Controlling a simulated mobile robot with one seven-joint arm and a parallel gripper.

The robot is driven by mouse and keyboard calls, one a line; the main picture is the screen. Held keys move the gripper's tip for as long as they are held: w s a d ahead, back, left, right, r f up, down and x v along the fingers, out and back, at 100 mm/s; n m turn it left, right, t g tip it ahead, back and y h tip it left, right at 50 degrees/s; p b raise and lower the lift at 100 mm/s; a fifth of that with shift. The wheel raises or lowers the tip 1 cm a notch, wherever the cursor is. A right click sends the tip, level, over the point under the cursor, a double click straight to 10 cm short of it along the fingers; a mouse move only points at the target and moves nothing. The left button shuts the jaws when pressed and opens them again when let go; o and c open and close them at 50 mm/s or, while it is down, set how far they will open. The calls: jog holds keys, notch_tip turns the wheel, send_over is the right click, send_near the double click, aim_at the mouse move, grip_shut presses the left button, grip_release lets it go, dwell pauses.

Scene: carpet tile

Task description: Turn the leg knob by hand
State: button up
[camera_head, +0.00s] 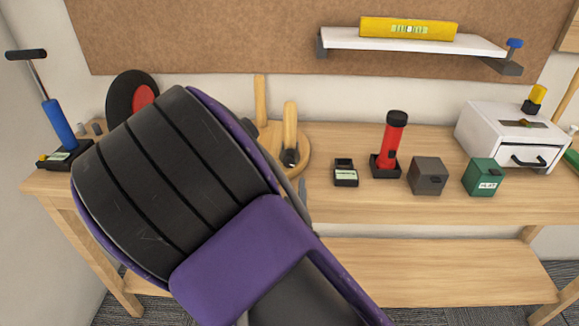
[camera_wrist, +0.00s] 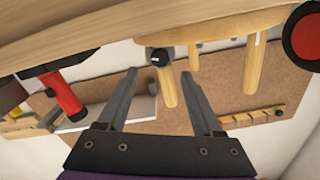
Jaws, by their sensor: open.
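A round wooden stool piece (camera_head: 300,164) lies on the workbench with its legs pointing up. It also shows in the wrist view (camera_wrist: 213,24), where the picture is turned and the legs hang down. A dark knob (camera_head: 290,157) sits at the base of the nearest leg (camera_head: 290,124); it shows in the wrist view (camera_wrist: 159,57) too. My gripper (camera_wrist: 159,74) is open, with its fingertips on either side of the knob and leg in the picture. I cannot tell whether they touch. My arm hides part of the stool piece and most of the gripper in the head view.
A black wheel with a red hub (camera_head: 131,97) and a blue hand pump (camera_head: 60,125) stand to the left. A red flashlight (camera_head: 390,143), small boxes (camera_head: 428,175) and a white drawer unit (camera_head: 512,138) stand to the right. A shelf (camera_head: 414,42) hangs above.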

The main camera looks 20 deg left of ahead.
aim_at(289, 163)
jog(key=x, duration=0.7)
jog(key=shift+s, duration=0.1)
grip_shut()
